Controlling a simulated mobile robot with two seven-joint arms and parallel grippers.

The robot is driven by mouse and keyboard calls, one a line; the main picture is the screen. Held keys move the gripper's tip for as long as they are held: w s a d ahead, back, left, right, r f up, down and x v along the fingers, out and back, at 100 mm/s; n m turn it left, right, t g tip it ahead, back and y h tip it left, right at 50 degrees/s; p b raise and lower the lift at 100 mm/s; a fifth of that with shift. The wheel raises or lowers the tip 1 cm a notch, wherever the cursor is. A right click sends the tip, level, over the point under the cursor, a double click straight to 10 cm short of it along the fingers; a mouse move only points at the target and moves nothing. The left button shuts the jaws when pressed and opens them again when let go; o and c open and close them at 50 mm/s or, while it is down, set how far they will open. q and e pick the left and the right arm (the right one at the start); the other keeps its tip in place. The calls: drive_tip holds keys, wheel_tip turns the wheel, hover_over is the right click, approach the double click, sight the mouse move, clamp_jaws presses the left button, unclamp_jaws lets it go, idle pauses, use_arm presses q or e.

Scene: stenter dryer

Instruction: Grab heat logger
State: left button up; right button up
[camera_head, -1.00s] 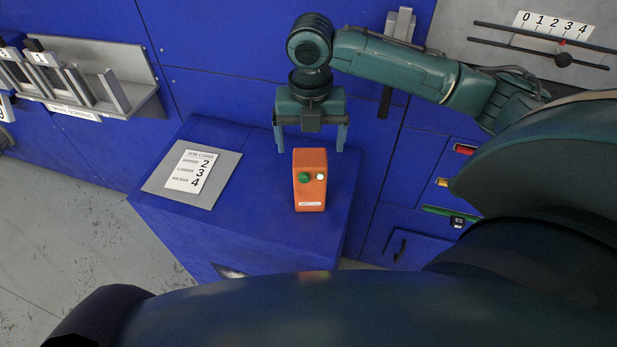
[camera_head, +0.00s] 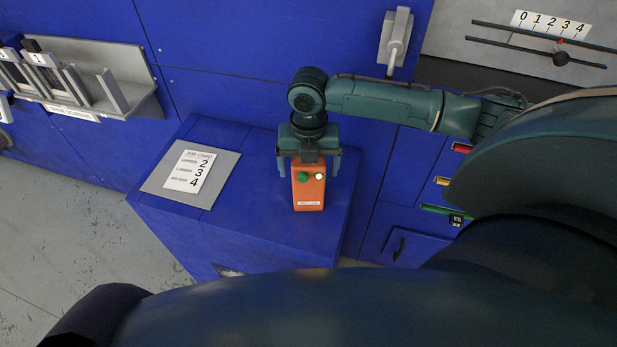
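The heat logger, an orange box (camera_head: 309,192) with a green button and a white one on its face, stands on the blue cabinet top (camera_head: 255,190). My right gripper (camera_head: 309,172) is lowered over the logger's upper end. Its two fingers are spread, one on each side of the box, with a small gap showing at each side. The gripper's body hides the top of the logger. My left gripper is not in view.
A job card on a grey plate (camera_head: 226,170) lies on the cabinet left of the logger. A grey rack (camera_head: 135,70) is on the wall at upper left. A lever handle (camera_head: 397,38) and a 0-to-4 scale (camera_head: 552,24) are at upper right.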

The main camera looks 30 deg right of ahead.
drive_tip(key=shift+r, duration=0.1)
drive_tip(key=c, duration=1.6)
